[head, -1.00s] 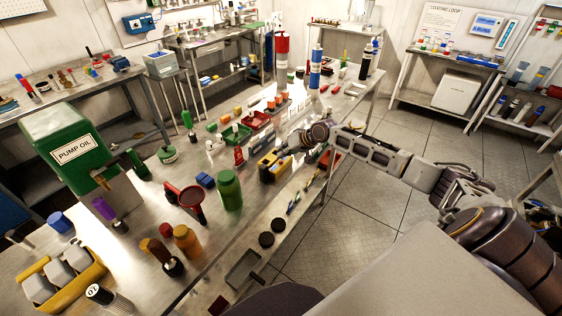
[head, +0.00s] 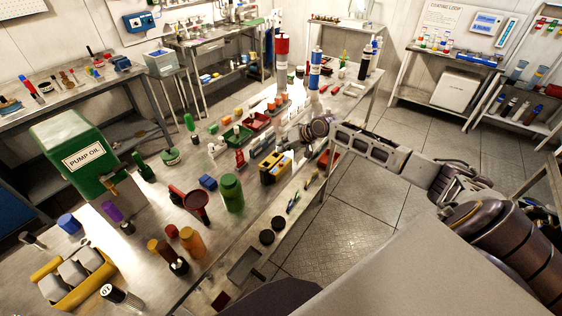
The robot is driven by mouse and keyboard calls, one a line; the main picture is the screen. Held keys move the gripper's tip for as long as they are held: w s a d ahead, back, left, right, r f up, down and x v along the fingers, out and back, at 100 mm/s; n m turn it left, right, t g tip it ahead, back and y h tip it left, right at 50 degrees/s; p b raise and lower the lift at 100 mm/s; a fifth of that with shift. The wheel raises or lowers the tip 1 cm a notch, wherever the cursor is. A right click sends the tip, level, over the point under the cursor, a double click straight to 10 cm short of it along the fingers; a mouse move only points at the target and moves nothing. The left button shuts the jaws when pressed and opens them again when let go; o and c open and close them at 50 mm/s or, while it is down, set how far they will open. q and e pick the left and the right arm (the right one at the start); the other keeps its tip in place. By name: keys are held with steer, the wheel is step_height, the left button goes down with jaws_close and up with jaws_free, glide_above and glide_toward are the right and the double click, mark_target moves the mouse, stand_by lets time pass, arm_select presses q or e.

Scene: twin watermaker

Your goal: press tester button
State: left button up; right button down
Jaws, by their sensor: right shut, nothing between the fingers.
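The tester, taken to be the yellow and black box (head: 272,171), stands on the steel bench near its right edge. My right arm reaches in from the right. My right gripper (head: 294,148) is shut and empty, with its fingertips close above and behind the right end of the tester. I cannot tell whether the fingertips touch it. The tester's button is too small to make out. My left gripper is not in view.
A small blue block (head: 208,182) lies nearby. Red and green trays and the tall red and blue cylinders (head: 314,72) are behind. Open floor lies right of the bench.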

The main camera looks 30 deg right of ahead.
steer(key=shift+r+p, duration=0.7)
steer(key=shift+r, duration=0.15)
